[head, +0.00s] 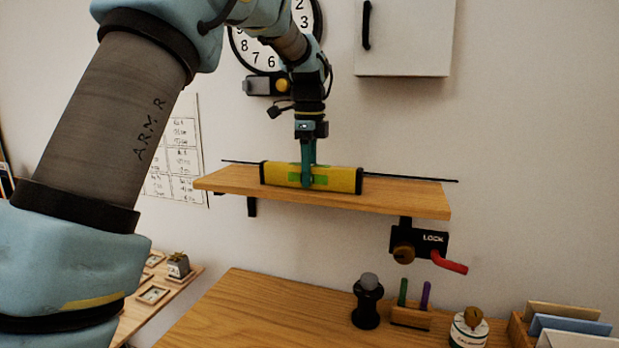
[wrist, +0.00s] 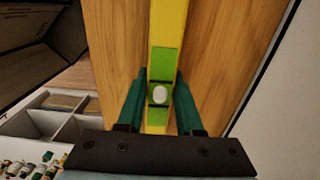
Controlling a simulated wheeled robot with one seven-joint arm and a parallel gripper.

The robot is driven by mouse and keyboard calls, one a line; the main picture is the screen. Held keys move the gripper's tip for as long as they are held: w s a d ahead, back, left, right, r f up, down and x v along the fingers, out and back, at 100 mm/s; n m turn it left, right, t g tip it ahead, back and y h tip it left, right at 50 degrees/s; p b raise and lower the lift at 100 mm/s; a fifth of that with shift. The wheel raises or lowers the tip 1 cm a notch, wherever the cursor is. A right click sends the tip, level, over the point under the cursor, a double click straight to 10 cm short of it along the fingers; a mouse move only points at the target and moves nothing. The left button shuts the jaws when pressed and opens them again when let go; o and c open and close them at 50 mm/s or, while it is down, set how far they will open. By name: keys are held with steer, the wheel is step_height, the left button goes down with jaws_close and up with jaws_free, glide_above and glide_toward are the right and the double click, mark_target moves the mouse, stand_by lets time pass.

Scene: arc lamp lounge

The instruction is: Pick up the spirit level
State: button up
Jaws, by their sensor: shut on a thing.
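The spirit level (head: 342,179) is a yellow bar with black end caps and green patches near its middle. It is on or just above the wooden wall shelf (head: 420,203); I cannot tell whether it touches. My gripper (head: 307,180) comes down from above and is shut on the level near its middle. In the wrist view the level (wrist: 168,30) runs up the picture, with a green patch and a pale round vial. The teal fingers of my gripper (wrist: 160,100) stand on both sides of it, over the shelf (wrist: 215,60).
A thin black rod (head: 410,178) runs along the shelf's back at the wall. Under the shelf is a black lock box (head: 432,243) with a red handle. Below, a wooden table (head: 260,310) holds a black stand (head: 367,305), a pen block (head: 410,316) and a white jar (head: 468,330).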

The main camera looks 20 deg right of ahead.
jaws_close()
steer(key=shift+r, duration=0.15)
